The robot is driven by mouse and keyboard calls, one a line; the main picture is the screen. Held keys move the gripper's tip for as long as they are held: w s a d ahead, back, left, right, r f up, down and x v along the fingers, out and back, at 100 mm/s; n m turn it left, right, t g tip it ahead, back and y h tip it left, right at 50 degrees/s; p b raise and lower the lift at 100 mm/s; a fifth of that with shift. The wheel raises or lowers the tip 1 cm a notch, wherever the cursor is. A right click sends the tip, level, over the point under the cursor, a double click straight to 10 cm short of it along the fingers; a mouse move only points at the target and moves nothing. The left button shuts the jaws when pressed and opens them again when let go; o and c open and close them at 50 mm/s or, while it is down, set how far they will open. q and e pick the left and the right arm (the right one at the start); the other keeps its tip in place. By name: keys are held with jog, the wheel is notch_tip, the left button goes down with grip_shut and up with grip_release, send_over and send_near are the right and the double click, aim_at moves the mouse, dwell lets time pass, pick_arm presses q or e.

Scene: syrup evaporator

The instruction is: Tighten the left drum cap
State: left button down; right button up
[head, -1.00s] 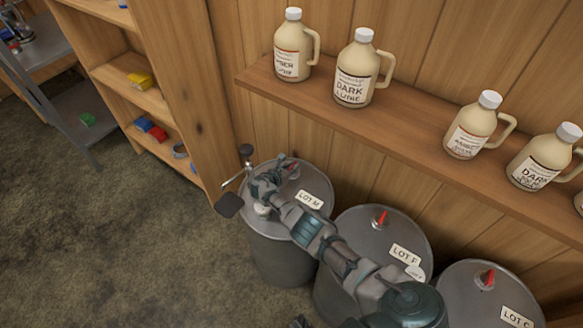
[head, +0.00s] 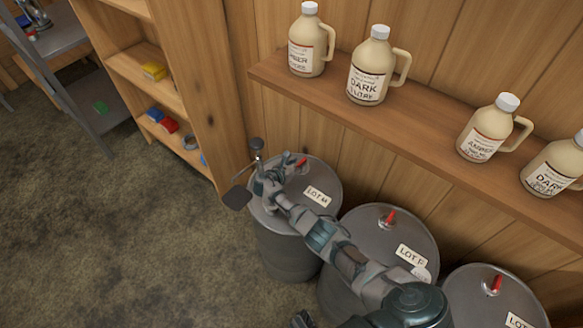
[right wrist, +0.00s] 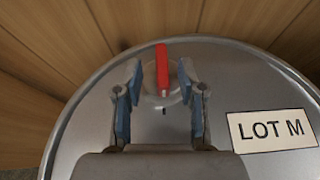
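The left drum (head: 290,250), labelled LOT M, stands by the wooden wall. Its cap with a red handle (head: 301,162) is on the lid, and the red handle also shows in the right wrist view (right wrist: 162,72). My right gripper (head: 281,174) is over this lid. In the right wrist view its blue-padded fingers (right wrist: 161,82) are spread, one on each side of the red handle, with gaps between. A small dark mark (right wrist: 163,111) lies just below the handle, nearly in line with it.
A wooden rack (head: 190,90) stands at left. The floor at left is clear.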

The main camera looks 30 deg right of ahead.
jog(key=shift+v, duration=2.2)
